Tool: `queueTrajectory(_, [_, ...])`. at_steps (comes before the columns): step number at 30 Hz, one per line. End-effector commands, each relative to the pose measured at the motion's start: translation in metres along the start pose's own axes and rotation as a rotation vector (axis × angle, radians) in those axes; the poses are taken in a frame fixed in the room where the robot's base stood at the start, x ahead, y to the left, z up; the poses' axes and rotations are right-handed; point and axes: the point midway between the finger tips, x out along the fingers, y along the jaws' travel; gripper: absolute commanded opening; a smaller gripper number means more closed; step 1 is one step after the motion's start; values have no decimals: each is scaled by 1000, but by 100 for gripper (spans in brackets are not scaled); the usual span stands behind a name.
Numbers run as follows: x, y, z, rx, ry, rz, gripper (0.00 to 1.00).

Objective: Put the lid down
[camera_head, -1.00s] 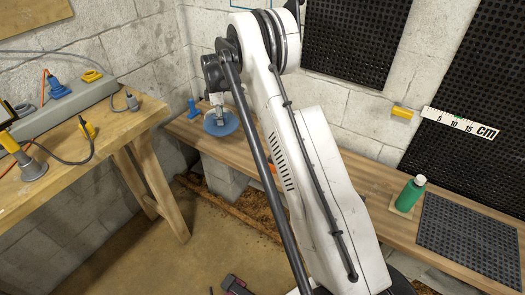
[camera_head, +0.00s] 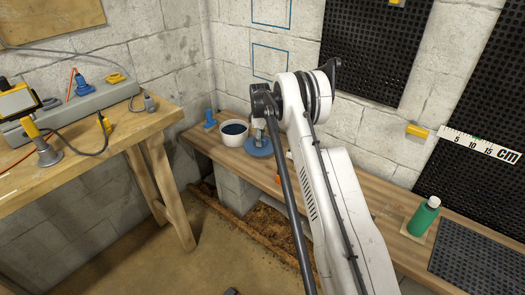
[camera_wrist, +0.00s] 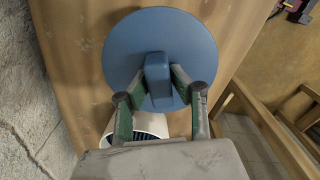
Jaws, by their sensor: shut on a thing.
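The lid (camera_head: 258,147) is a round blue disc with a raised block handle. In the wrist view the lid (camera_wrist: 118,50) fills the upper middle. My gripper (camera_wrist: 158,82) is shut on the lid's handle, one finger on each side. The lid is low over the wooden bench, right of the white pot; I cannot tell whether it touches the bench. The white pot (camera_head: 234,140) stands uncovered on the bench with dark blue contents. Its rim (camera_wrist: 150,124) shows partly behind my gripper in the wrist view.
The wooden bench (camera_head: 385,205) runs along the block wall. A small blue object (camera_head: 210,119) stands left of the pot. A green bottle (camera_head: 423,218) and a black dimpled mat (camera_head: 478,262) are on the right. A table (camera_head: 95,140) with a power strip stands at left.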

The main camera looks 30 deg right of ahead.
Motion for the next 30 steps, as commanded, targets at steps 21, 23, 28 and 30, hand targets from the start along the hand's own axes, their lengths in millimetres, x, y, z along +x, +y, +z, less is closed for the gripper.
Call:
queueTrajectory(21, [47,8,8,-1,0,0,0])
queueTrajectory(23, [47,8,8,-1,0,0,0])
queueTrajectory(28, [51,8,8,-1,0,0,0])
queueTrajectory(30, [50,8,8,-1,0,0,29])
